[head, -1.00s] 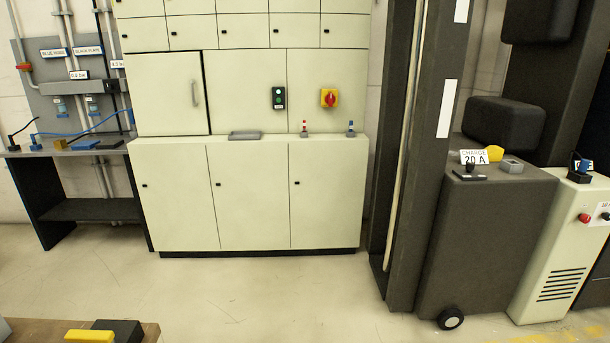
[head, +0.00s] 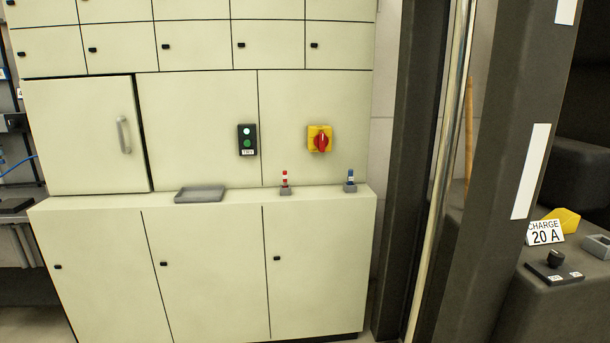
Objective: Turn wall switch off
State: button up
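A red rotary switch on a yellow plate (head: 320,139) is mounted on the cream cabinet front, right of centre in the head view. Its red knob looks roughly upright; its exact setting is too small to read. A black push-button box (head: 247,139) with a white and a green button and a small label is mounted to its left. I cannot tell which of these is the wall switch. My gripper is not in view.
A ledge (head: 130,204) below the switches carries a grey tray (head: 200,194), a red-and-white piece (head: 285,181) and a blue-and-white piece (head: 350,181) in small holders. A dark pillar (head: 495,170) and a unit with a "CHARGE 20 A" sign (head: 545,233) stand to the right.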

aim_at(322, 141)
jog(key=i+l, duration=0.1)
jog(key=i, duration=0.55)
jog(key=i+l, duration=0.1)
jog(key=i, duration=0.6)
jog(key=j+u, duration=0.05)
